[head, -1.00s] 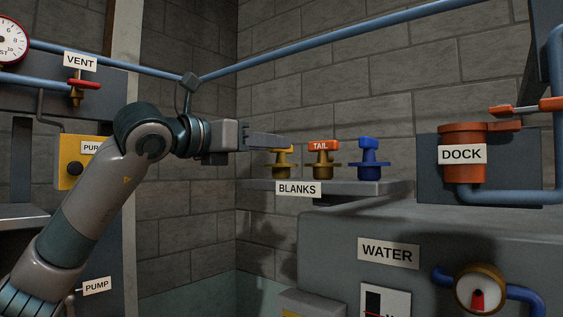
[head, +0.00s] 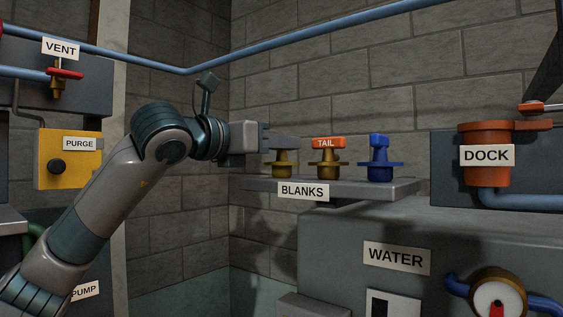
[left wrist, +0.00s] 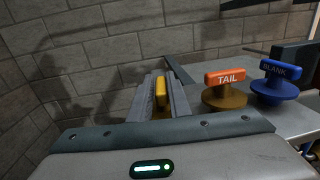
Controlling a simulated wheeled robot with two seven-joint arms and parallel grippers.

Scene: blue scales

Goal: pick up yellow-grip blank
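The yellow-grip blank (head: 285,166) stands upright on the shelf labelled BLANKS, leftmost of the three blanks. My left gripper (head: 284,143) reaches in from the left at the height of its grip, and a finger hides the grip in the head view. In the left wrist view the yellow grip (left wrist: 161,93) stands between the two fingers of the left gripper (left wrist: 163,88). The fingers look parted, with narrow gaps beside the grip; contact is not clear. My right gripper is not in view.
To the right on the same shelf (head: 400,187) stand the orange TAIL blank (head: 327,158) and a blue blank (head: 381,158). The orange DOCK (head: 487,172) is further right. A blue pipe (head: 300,47) runs above along the wall.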

